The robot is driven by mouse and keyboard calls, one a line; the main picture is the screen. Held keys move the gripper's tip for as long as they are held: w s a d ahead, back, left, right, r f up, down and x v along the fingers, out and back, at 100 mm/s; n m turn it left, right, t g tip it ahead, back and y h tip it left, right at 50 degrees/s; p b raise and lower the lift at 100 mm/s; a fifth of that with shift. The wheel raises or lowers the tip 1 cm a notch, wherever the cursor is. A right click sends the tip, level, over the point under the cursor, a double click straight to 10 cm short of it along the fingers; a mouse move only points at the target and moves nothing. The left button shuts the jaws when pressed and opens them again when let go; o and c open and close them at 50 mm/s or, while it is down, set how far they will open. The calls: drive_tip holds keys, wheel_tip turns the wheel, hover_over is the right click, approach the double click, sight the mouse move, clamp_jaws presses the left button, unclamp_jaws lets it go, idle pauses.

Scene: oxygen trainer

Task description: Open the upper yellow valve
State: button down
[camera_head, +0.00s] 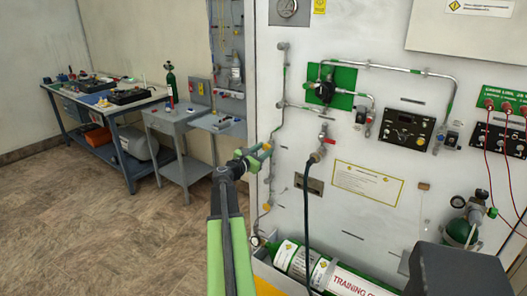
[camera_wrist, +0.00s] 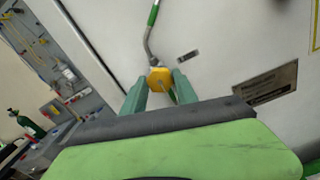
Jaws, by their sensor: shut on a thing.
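The yellow valve (camera_wrist: 159,79) shows in the wrist view on a thin pipe that runs along the white panel. It sits between the two green fingertips of my gripper (camera_wrist: 160,88), which is shut on it. In the head view my gripper (camera_head: 258,158) reaches to the left edge of the panel, at the pipe. There the fingers and the wrist hide most of the valve. A lower yellow valve (camera_head: 266,207) sits further down the same pipe in the head view.
The white panel (camera_head: 365,225) carries pipes, a dark hose (camera_head: 307,205) and red-handled valves to the right. Green cylinders (camera_head: 330,270) lie at its foot. A grey side table (camera_head: 178,122) and a blue workbench (camera_head: 110,103) stand at the left. The floor (camera_head: 110,220) between is clear.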

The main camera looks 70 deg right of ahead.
drive_tip(key=c, duration=0.9)
unclamp_jaws()
drive_tip(key=shift+c, duration=0.2)
drive_tip(key=shift+a, duration=0.1)
drive_tip(key=v, duration=1.7)
drive_tip(key=shift+a, duration=0.15)
